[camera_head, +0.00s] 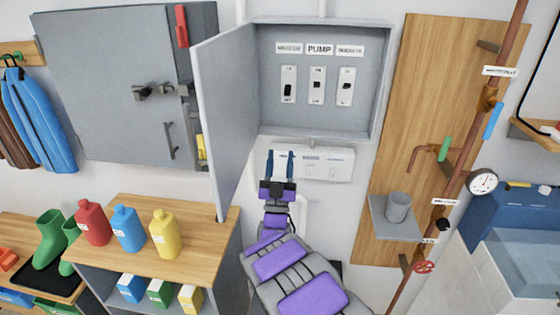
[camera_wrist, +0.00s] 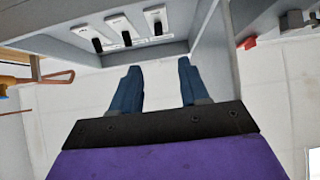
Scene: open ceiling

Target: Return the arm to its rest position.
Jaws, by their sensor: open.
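My arm (camera_head: 278,262), purple and grey, reaches up from the bottom of the head view. My gripper (camera_head: 280,154) is open and empty, its two blue fingers apart. It is in front of the wall just below the open switch box (camera_head: 315,128). In the wrist view my gripper (camera_wrist: 160,72) also shows open with nothing between the fingers, and the box's switches (camera_wrist: 120,30) are above it at the upper left.
The box's open door (camera_head: 228,100) stands out left of my gripper. A white unit (camera_head: 325,163) is on the wall behind it. Red, blue and yellow bottles (camera_head: 128,228) stand on a wooden shelf at left. A wooden panel (camera_head: 400,110) with pipes and a grey cup (camera_head: 397,207) is at right.

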